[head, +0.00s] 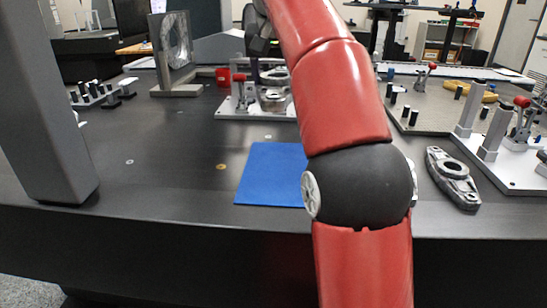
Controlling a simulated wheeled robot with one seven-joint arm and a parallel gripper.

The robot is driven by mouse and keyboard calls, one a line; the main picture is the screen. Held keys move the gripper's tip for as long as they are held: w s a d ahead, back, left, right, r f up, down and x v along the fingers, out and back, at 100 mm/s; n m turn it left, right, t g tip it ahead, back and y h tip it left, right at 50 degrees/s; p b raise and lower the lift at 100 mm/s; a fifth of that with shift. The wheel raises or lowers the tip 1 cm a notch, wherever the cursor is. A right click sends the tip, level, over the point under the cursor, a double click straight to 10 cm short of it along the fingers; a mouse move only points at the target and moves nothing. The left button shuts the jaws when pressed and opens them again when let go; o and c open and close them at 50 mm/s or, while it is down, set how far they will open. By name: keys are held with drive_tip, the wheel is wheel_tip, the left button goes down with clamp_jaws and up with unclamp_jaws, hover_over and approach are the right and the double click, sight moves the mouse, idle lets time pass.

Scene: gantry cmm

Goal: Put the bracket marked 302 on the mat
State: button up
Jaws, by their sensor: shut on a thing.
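My gripper (258,68) is at the top middle, partly behind my red arm, and small in the view. It is shut on a grey metal bracket (276,75), held just above a white fixture plate (230,108). Another grey ring-shaped part (274,98) shows on that fixture, partly hidden by my arm. The blue mat (268,175) lies bare on the dark table near its front edge, its right side hidden by my arm. Another grey bracket (452,178) lies flat at the right front. No marking such as 302 can be read on any bracket.
A grey column (45,100) stands at the left front. Another white fixture (500,160) with posts and a red-knobbed clamp is at right. The table left of the mat is clear.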

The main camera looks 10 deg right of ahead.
sight(278, 165)
wheel_tip(278, 165, down, 19)
drive_tip(key=b, duration=0.8)
drive_tip(key=shift+s+r, duration=0.15)
drive_tip(key=shift+b, duration=0.3)
drive_tip(key=o, duration=1.4)
drive_tip(key=shift+c, duration=0.2)
drive_tip(key=p+v, duration=0.4)
drive_tip(key=v, duration=0.8)
